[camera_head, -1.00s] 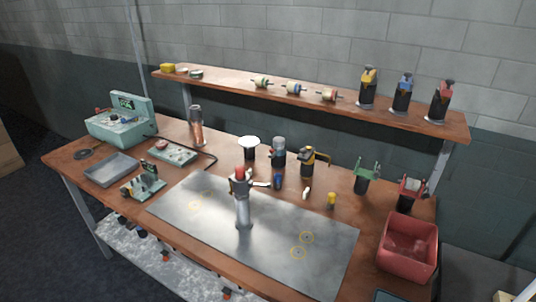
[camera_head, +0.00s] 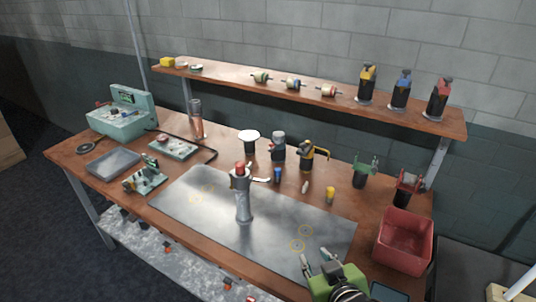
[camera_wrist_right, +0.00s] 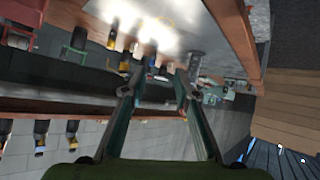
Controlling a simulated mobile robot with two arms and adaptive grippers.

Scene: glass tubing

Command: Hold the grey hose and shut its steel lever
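The grey hose (camera_head: 243,205) stands upright on the metal mat (camera_head: 185,206), with a red piece at its top. Its steel lever (camera_head: 260,180) sticks out to the right near the top of the hose. My right gripper (camera_head: 317,258) is at the bottom of the head view, over the mat's front right edge, to the right of the hose and apart from it. Its two fingers are spread with nothing between them, as the right wrist view (camera_wrist_right: 153,88) also shows. I cannot make out the hose clearly in the wrist view. My left gripper is in neither view.
A red bin (camera_head: 404,243) stands at the right end of the bench. Behind the mat stand several small bottles, a white-topped holder (camera_head: 249,137) and a yellow-handled tool (camera_head: 309,153). A grey tray (camera_head: 113,162) and green devices are on the left. The mat around the hose is clear.

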